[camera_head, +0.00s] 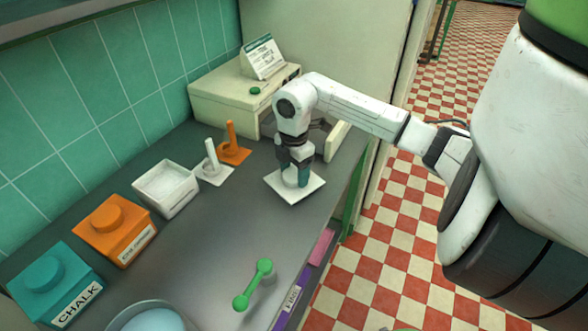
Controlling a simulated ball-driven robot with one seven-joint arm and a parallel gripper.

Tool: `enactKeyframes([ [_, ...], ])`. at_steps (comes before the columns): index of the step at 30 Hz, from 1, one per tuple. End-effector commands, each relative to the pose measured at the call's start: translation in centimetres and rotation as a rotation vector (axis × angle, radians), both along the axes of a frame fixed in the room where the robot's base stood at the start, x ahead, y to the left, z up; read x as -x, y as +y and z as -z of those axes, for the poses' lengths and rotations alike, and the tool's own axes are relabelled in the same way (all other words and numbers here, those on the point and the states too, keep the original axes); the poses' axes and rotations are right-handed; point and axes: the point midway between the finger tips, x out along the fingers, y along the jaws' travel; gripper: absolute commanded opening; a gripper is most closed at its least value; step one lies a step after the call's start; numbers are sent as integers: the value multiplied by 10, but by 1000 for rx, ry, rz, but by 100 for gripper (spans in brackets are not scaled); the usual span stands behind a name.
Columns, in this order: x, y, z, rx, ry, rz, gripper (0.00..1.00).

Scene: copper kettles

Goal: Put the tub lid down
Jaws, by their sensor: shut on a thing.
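The tub lid (311,184) is a square white plate with a rounded white knob in its middle. My gripper (294,180) points down and is shut on the knob, with teal fingertips at its sides. The lid is level, at or just above the grey counter near its right edge; I cannot tell whether it touches. An open, empty white square tub (178,205) stands to the left by the tiled wall. An orange tub (107,232) and a teal tub (47,278) marked CHALK have their lids on.
A white stand with an upright peg (212,160) and an orange one (233,142) stand left of my gripper. A cream machine (222,101) is behind. A green-ended tool (254,284) and a metal bowl (118,318) are in front. The middle of the counter (205,245) is clear.

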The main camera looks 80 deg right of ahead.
Motion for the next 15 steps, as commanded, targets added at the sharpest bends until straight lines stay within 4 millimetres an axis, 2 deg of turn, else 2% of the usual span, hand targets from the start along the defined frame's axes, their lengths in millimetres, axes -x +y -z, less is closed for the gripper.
enactKeyframes([
  [6,0,0,4,0,0,0,35],
  [7,0,0,4,0,0,0,66],
  [15,0,0,3,0,0,0,91],
])
